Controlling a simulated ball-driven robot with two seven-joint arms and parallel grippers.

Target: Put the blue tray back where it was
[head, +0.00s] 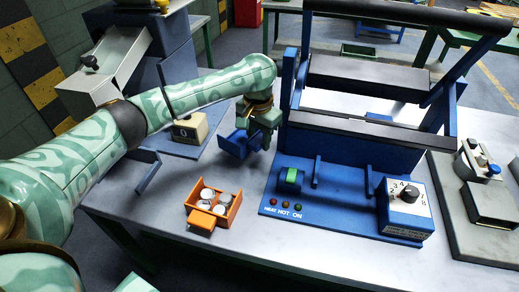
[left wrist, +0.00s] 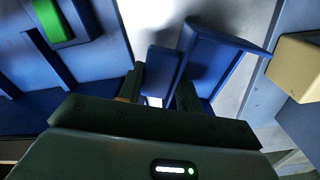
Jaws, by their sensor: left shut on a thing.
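The blue tray (head: 233,146) is a small open box beside the left side of the large blue machine. My left gripper (head: 262,130) is at the tray's right side, with its fingers pointing down. In the left wrist view the tray (left wrist: 212,60) shows beyond the fingers. My left gripper (left wrist: 160,92) is shut on the tray, with the tray's blue grip block between its fingers. No parts can be made out inside the tray. I cannot tell whether it touches the table. My right gripper is not in view.
An orange tray (head: 231,217) with several round silvery parts stands nearer on the table. A beige counter box (head: 190,128) is left of the blue tray. The blue machine (head: 340,205) with lamps and a dial is on the right. Bare table (head: 165,205) lies left of the orange tray.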

